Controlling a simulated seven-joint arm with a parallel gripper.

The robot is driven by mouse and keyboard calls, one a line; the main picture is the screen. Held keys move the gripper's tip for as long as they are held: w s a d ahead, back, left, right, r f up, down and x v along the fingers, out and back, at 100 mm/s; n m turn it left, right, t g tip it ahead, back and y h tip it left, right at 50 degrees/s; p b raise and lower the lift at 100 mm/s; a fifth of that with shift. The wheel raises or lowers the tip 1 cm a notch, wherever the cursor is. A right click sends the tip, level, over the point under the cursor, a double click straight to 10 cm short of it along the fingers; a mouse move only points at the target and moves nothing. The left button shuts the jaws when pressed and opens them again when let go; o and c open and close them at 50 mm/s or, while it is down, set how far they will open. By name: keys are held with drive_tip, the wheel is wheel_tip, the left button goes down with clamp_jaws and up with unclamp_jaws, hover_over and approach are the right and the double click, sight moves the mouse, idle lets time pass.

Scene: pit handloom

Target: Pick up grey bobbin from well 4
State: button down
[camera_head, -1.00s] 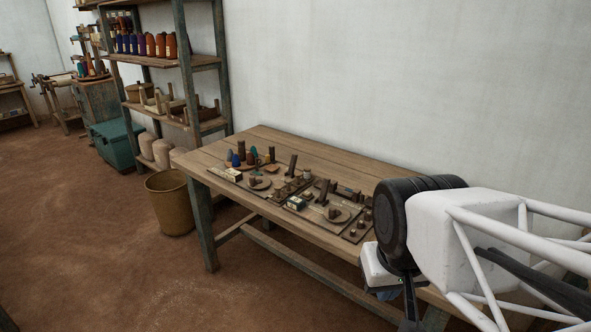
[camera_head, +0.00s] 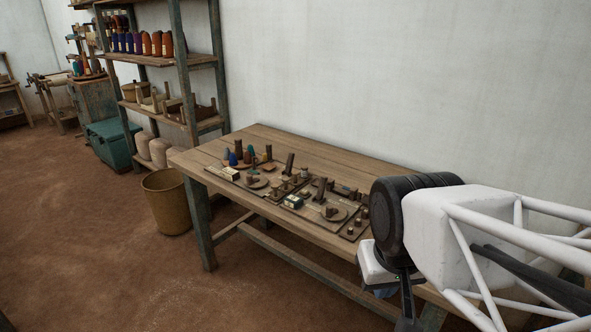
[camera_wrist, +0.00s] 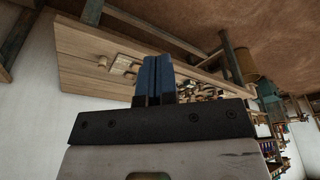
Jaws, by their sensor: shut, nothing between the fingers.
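My gripper (camera_wrist: 155,78) shows in the wrist view as two blue fingers close together, shut and empty, in front of the table. In the head view the gripper is at the lower right, beside the table's front edge, mostly hidden by my arm. The small dark boards on the table (camera_head: 230,150) hold several tiny bobbins and posts. One board (camera_head: 345,238) with small round pieces lies nearest my arm. I cannot tell which piece is the grey bobbin or which well is number 4; they are too small. In the wrist view the boards are partly hidden behind the fingers.
Coloured cones (camera_head: 235,158) stand at the table's far left part. A wicker basket (camera_head: 166,204) stands on the floor by the table's left end. Shelves (camera_head: 190,62) with cones stand behind it. The table's back strip by the wall is clear.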

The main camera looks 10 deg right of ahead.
drive_tip(key=c, duration=0.7)
unclamp_jaws()
drive_tip(key=shift+o, duration=0.2)
drive_tip(key=shift+w+r, duration=0.1)
drive_tip(key=w+r+m, duration=0.2)
drive_tip(key=w+r, duration=0.2)
drive_tip(key=w, duration=0.7)
drive_tip(key=w+r+m, duration=0.2)
drive_tip(key=w+r, duration=0.2)
drive_tip(key=w, duration=0.6)
drive_tip(key=m+g, duration=0.3)
drive_tip(key=m, duration=1.1)
hover_over(304, 167)
wheel_tip(304, 167, down, 26)
drive_tip(key=shift+s+a+f, duration=0.1)
drive_tip(key=shift+s+f, duration=0.05)
drive_tip(key=shift+f, duration=0.1)
drive_tip(key=shift+w+f, duration=0.3)
drive_tip(key=shift+f, duration=0.1)
